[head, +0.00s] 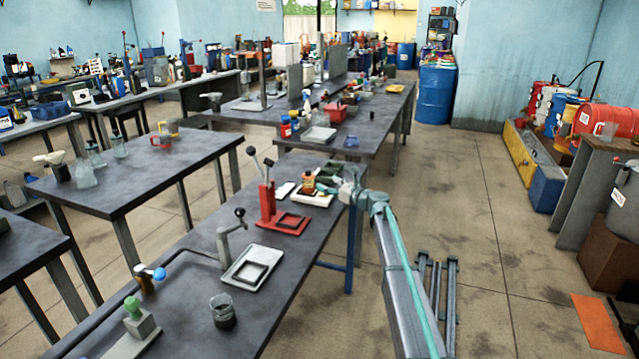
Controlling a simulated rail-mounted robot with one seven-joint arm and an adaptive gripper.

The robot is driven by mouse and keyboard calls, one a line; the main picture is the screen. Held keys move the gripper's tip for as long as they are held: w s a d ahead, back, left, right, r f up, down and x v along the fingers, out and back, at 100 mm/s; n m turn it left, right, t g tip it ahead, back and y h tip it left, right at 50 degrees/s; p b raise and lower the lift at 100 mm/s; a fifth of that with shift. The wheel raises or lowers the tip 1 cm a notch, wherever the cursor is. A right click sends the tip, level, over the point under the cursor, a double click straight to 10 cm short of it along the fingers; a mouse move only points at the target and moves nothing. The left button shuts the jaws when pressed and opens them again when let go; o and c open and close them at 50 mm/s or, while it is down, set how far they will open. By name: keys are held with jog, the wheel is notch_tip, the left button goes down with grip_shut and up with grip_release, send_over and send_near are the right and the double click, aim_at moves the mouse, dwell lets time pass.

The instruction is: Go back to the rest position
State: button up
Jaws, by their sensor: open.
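My gripper (345,183) is at the right edge of the near dark workbench (190,278), at the far end of my outstretched arm. It is open and small in the picture, and nothing shows between its fingers. Just left of it, a pale tray (322,201) on the bench holds a small orange-and-dark container (308,184). I cannot tell whether the gripper touches the tray.
On the same bench stand a red lever press (268,205), a grey tap stand over a tray (252,284), and a glass beaker of dark liquid (223,312). Open floor (470,215) lies right of the bench. A blue drum (437,95) stands behind.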

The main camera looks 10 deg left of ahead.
jog(key=shift+s+d, duration=0.4)
jog(key=shift+d, duration=0.05)
